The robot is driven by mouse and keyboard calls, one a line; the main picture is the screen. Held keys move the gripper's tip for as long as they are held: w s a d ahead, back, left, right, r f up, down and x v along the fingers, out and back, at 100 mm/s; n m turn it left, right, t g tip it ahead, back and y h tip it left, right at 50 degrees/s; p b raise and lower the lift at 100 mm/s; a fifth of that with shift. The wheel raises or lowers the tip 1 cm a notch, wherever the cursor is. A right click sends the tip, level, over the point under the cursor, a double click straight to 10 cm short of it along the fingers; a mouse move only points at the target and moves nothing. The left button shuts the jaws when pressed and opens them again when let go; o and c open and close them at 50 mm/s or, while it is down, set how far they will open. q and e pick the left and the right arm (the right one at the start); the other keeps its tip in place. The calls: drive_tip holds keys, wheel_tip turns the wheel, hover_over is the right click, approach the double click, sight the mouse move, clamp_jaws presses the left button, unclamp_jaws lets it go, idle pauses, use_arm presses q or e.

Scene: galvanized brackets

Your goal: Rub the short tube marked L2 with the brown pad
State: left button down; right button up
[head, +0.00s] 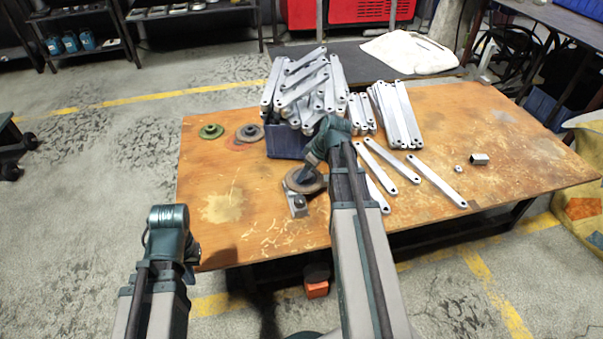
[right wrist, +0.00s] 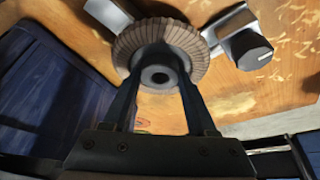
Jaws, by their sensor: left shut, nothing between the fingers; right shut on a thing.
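The brown pad (head: 303,180) is a round, pleated disc with a grey hub; it shows large in the right wrist view (right wrist: 133,42). My right gripper (head: 309,174) is shut on its hub, and its fingers show in the right wrist view (right wrist: 160,78). A short grey metal piece with a dark round end (head: 298,205) lies at the pad's near edge; I cannot tell whether they touch. No L2 mark is readable. Another short square tube (head: 480,159) lies at the table's right. My left gripper (head: 191,251) is shut and empty off the table's near left edge, mostly hidden by its arm.
A blue bin (head: 287,142) heaped with galvanized brackets (head: 305,85) stands just behind the pad. More brackets (head: 398,115) and loose flat bars (head: 437,181) lie to the right. A green disc (head: 211,131) and a grey disc (head: 250,132) lie back left. The table's front left (head: 255,215) is clear.

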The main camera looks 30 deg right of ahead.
drive_tip(key=shift+w+a, duration=0.15)
drive_tip(key=shift+a, duration=0.55)
drive_tip(key=shift+w+a, duration=0.1)
drive_tip(key=shift+a, duration=0.55)
drive_tip(key=shift+w+a, duration=0.2)
drive_tip(key=shift+a, duration=0.55)
drive_tip(key=shift+w+a, duration=0.15)
drive_tip(key=shift+a, duration=0.6)
wheel_tip(320, 180, up, 6)
drive_tip(key=p, duration=0.6)
drive_tip(key=shift+d, duration=0.1)
